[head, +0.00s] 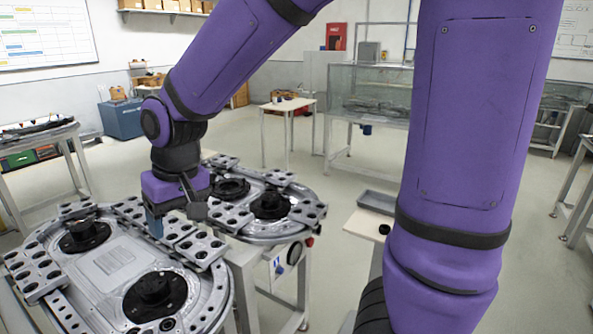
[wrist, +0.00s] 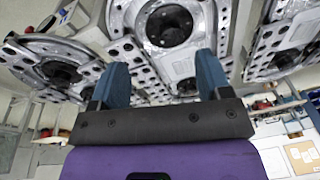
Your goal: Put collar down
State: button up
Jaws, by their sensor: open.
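My gripper (head: 157,228) hangs low over the near ring-shaped track, close to where its plates meet the far one. In the wrist view its two blue fingers (wrist: 161,72) are apart, with nothing held between them. Black round stepped fittings sit on the tracks: one at the near track's left (head: 84,234), one at its front (head: 155,293), and one on the far track (head: 270,205). In the wrist view a black round fitting (wrist: 168,25) lies beyond the fingers. I cannot tell which black part is the collar.
The near track (head: 105,262) and far track (head: 265,234) carry raised grey plates with holes. A grey tray (head: 377,201) and a small black part (head: 385,230) are on a side stand at the right. A white table (head: 287,105) stands behind, with open floor around it.

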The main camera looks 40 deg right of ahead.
jog(key=s+d+r+t, duration=0.1)
jog(key=s+d+r, duration=0.4)
jog(key=s+d, duration=0.2)
jog(key=s+d+r+m+t+h, duration=0.1)
jog(key=s+d+r+t, duration=0.1)
jog(key=s+d+r, duration=0.3)
jog(key=s+d, duration=0.1)
jog(key=s, duration=0.3)
jog(key=shift+d+t, duration=0.3)
jog(key=shift+d, duration=0.05)
jog(key=shift+r, duration=0.1)
dwell(1.3)
